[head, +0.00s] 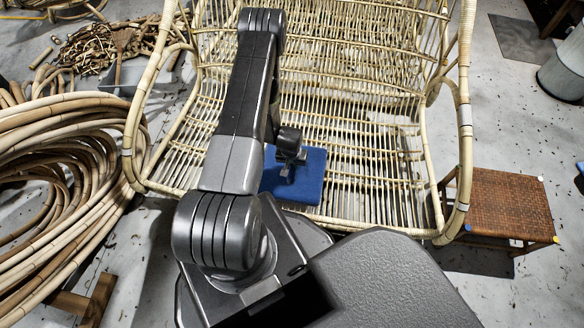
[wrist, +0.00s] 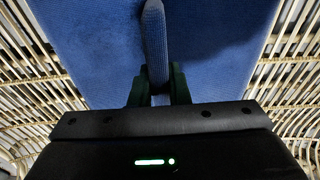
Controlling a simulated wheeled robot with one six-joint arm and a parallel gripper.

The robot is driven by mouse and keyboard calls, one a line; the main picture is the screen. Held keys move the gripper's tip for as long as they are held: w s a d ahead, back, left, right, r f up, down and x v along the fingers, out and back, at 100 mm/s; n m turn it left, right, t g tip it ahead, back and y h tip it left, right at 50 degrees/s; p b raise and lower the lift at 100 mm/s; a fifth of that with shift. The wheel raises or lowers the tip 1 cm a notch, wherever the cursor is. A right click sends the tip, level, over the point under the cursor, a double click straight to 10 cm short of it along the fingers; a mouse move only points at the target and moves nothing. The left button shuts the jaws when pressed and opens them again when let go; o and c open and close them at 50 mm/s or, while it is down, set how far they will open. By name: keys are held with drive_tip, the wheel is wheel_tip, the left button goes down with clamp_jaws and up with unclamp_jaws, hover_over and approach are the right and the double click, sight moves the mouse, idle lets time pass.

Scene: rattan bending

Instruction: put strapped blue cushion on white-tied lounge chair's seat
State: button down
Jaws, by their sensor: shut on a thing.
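The blue cushion (head: 311,180) is at the front part of the lounge chair's rattan seat (head: 352,155) in the head view, partly hidden by my arm. In the wrist view the cushion (wrist: 85,50) fills the upper middle, with a raised blue strap (wrist: 154,45) running along its centre. My gripper (wrist: 158,85) is shut on this strap; in the head view my gripper (head: 287,168) is over the cushion. Rattan slats show on both sides of the cushion. I cannot tell whether the cushion touches the seat. The chair has white ties (head: 465,130) on its frame.
Coils of rattan (head: 50,150) lie at the left. A woven-top stool (head: 500,205) stands at the right, close to the chair's frame. A grey bin (head: 565,70) is at the upper right. Loose rattan pieces (head: 105,45) lie on the floor at the upper left.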

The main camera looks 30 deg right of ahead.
drive_tip(key=shift+f, duration=0.4)
drive_tip(key=shift+f, duration=0.2)
drive_tip(key=c, duration=1.4)
unclamp_jaws()
drive_tip(key=shift+r, duration=0.1)
drive_tip(key=r+p, duration=0.1)
drive_tip(key=r, duration=0.3)
drive_tip(key=r+p, duration=0.2)
drive_tip(key=r, duration=0.2)
drive_tip(key=s+a+r+p, duration=0.1)
drive_tip(key=r+p, duration=0.1)
drive_tip(key=r, duration=0.2)
drive_tip(key=shift+r, duration=0.1)
